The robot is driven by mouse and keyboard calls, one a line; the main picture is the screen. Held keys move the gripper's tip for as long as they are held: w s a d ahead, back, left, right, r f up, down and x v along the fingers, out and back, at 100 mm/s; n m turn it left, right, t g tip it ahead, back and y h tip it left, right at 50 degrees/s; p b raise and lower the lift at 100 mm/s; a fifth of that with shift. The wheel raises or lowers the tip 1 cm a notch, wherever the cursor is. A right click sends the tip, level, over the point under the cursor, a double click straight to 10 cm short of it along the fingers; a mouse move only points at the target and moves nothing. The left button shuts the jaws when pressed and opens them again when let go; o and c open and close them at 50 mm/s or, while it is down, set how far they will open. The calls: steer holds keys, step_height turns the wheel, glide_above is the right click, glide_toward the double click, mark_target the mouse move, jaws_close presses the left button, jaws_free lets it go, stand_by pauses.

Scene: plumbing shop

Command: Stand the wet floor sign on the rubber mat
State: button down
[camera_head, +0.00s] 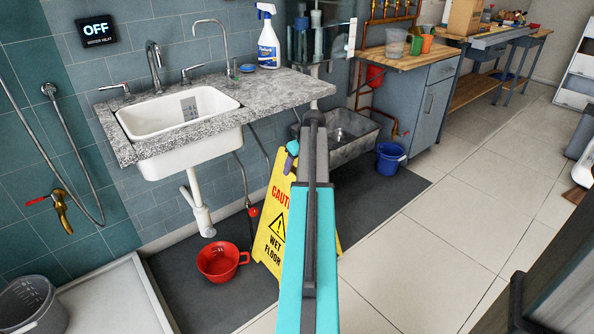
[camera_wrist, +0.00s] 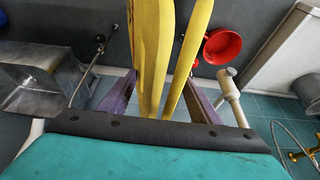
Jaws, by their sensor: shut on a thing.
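The yellow wet floor sign (camera_head: 267,228) is upright in the head view, left of my arm, which hides its right part. In the wrist view its two yellow panels (camera_wrist: 151,45) run up from my gripper (camera_wrist: 163,82), side by side with a narrow gap. The gripper's purple fingers are on either side of the sign, shut on it. The dark grey rubber mat (camera_head: 398,190) lies on the floor under the sink and around the sign. Whether the sign's lower edge touches the mat or hangs just above it, I cannot tell.
A red bucket (camera_head: 221,262) stands on the mat just left of the sign. A blue bucket (camera_head: 390,158) and a metal basin (camera_head: 350,135) are behind. The sink counter (camera_head: 285,88) overhangs the mat. Pale tiled floor (camera_head: 440,240) is clear at right.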

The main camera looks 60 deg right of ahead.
steer(key=shift+f, duration=0.95)
steer(key=c, duration=0.6)
jaws_free()
steer(key=shift+f, duration=0.1)
steer(key=p+v, duration=0.2)
steer(key=v, duration=1)
steer(key=shift+a, duration=0.1)
